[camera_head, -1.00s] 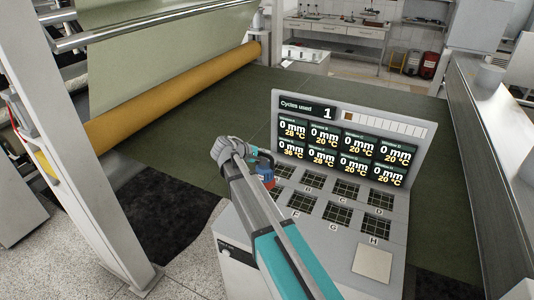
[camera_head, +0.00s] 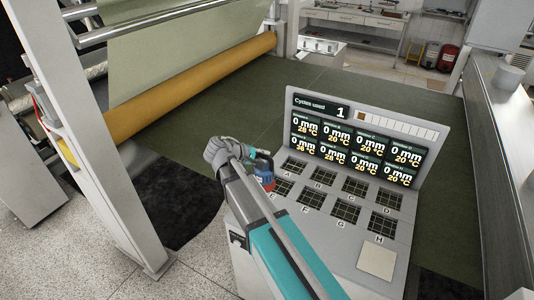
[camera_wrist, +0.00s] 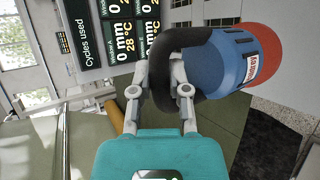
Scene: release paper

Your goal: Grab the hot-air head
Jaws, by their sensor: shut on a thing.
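The hot-air head (camera_wrist: 215,65) is a blue body with an orange-red end and a black curved handle. In the wrist view my gripper (camera_wrist: 160,75) is shut on its black handle, and the body sticks out to the right. In the head view the hot-air head (camera_head: 264,180) is small and partly hidden by my arm. There it is at the left edge of the console, beside the grid windows; I cannot tell whether it touches the console. My gripper's fingers are hard to see in the head view.
The grey console (camera_head: 405,245) has a display (camera_head: 355,145) reading "Cycles used 1" and lettered grid windows. A white post (camera_head: 125,190) stands at left, with an orange roller (camera_head: 190,90) behind it. A metal counter (camera_head: 500,130) runs along the right. Green floor lies behind the console.

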